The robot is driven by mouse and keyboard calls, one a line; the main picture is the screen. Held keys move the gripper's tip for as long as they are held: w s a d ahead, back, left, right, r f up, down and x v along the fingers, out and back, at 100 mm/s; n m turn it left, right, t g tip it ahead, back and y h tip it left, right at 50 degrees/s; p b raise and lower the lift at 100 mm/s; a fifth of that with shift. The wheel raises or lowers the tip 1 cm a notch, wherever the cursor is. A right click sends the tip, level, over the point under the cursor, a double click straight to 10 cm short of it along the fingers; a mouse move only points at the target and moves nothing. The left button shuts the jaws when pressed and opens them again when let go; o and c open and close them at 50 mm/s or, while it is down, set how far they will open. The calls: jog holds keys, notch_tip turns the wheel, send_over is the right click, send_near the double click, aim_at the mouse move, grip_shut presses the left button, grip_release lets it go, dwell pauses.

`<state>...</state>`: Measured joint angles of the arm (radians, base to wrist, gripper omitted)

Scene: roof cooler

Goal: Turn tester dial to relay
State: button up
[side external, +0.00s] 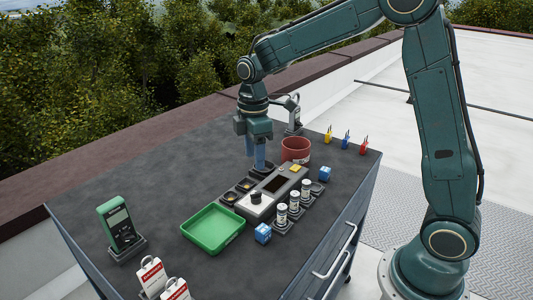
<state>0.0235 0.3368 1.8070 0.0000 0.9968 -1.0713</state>
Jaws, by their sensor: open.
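A flat grey box (289,178) with a dark screen lies in the middle of the dark worktop. It looks like the tester. A black knob (256,197) stands up from a pale plate at its near left end and looks like the dial. Its setting and any relay mark are too small to read. My gripper (254,163) points down, open, with blue fingers, above the back-left side of the box. It appears apart from the knob, and nothing shows between the fingers. Dark round holders sit just below the fingertips in the picture.
A green tray (214,230) and a blue cube (263,233) lie in front. Several white cylinders (294,202) line the box's right side. A red bin (296,149) stands behind. A green meter (120,223) and red-white tags (152,276) are at left. The worktop's back left is clear.

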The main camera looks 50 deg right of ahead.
aim_at(256, 193)
notch_tip(256, 193, down, 12)
jog(key=shift+f, duration=0.1)
dwell(0.5)
jog(key=c, duration=1)
